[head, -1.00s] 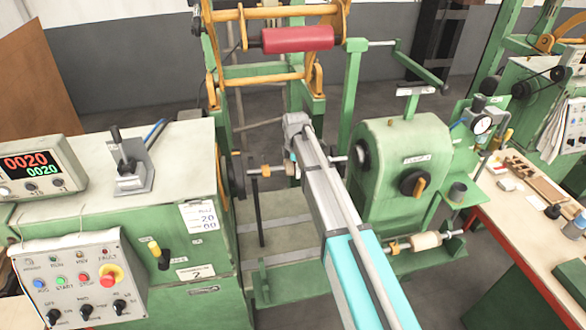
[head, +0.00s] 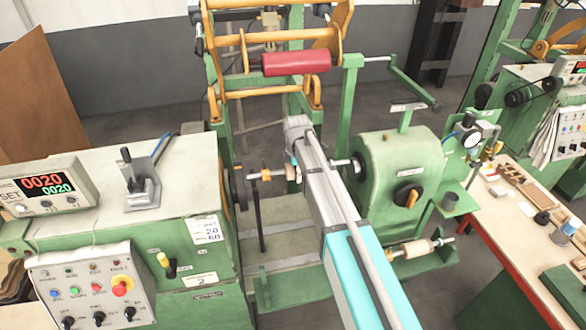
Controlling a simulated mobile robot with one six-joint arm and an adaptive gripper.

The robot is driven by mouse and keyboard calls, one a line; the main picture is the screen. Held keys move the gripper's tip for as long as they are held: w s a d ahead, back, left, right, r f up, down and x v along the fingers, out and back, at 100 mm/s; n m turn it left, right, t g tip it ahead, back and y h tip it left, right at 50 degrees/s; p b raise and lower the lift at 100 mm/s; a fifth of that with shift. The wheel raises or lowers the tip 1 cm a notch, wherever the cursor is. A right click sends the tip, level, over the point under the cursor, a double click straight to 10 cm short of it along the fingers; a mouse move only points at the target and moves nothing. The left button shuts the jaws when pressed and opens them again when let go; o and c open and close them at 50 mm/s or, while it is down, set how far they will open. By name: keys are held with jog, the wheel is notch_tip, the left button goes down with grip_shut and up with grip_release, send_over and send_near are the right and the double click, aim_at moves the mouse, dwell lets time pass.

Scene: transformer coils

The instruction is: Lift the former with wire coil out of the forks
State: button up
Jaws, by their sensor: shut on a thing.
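My arm reaches in from the bottom right. Its grey wrist is over the gap between the green headstock (head: 222,215) and the green tailstock (head: 395,175). My gripper (head: 292,165) is at the far end, pointing down and mostly hidden by my arm. It is shut on the former with wire coil (head: 291,174), a small pale-brown part in line with the spindle; only its left edge shows. A tan collar (head: 266,175) on the shaft is just left of it. The forks are hidden or too small to make out there.
A red roller (head: 296,63) hangs on an orange frame behind. Another pale former (head: 417,248) lies on a shaft at the tailstock's foot. A display reading 0020 (head: 45,185) and a control box (head: 90,285) stand at left. A workbench (head: 515,225) is at right.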

jog(key=s+d+r+p, duration=0.2)
jog(key=s+r+p, duration=0.2)
jog(key=s, duration=0.6)
jog(key=shift+r, duration=0.65)
